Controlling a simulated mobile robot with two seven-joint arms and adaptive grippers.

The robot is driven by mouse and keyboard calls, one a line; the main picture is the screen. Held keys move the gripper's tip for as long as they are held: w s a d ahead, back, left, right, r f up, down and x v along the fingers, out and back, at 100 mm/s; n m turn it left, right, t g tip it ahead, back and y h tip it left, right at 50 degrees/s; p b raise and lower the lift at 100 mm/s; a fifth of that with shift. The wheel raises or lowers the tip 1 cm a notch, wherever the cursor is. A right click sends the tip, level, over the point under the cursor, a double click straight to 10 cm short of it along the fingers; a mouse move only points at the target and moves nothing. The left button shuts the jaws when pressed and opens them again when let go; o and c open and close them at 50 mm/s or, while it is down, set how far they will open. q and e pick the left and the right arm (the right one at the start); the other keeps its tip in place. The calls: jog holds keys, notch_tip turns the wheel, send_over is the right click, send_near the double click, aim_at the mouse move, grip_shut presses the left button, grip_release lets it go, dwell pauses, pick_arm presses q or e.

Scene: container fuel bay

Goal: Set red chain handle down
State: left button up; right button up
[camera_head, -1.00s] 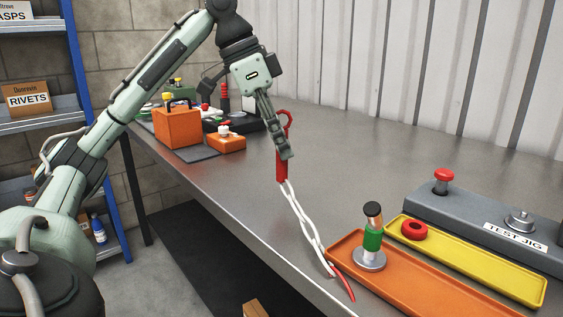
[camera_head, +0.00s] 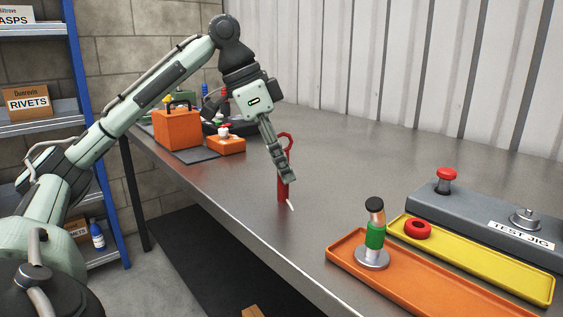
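The red chain handle (camera_head: 283,191) is upright over the grey workbench near its front edge, with a hooked red loop at its top. My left gripper (camera_head: 286,176) is shut on it; the fingers cover its middle. A short white piece (camera_head: 290,206) of the chain shows at its lower end; the rest of the chain is not visible. I cannot tell whether the handle's lower end touches the bench. My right gripper is not in view.
The workbench (camera_head: 330,170) is clear around the handle. At right are an orange tray (camera_head: 440,290) with a green-banded post, a yellow tray (camera_head: 480,265) with a red ring, and the grey test jig (camera_head: 480,215). An orange box (camera_head: 178,130) stands behind left.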

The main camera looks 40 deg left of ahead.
pick_arm(q)
jog(key=shift+r, duration=0.2)
jog(key=shift+s+a+r+p, duration=0.1)
jog(key=shift+r+p, duration=0.2)
jog(key=shift+r, duration=0.05)
jog(key=p+v, duration=0.2)
jog(key=v, duration=0.9)
jog(key=shift+p, duration=0.35)
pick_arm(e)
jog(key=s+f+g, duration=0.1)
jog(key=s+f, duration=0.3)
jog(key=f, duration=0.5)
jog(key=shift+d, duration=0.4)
pick_arm(q)
jog(key=shift+a, duration=0.1)
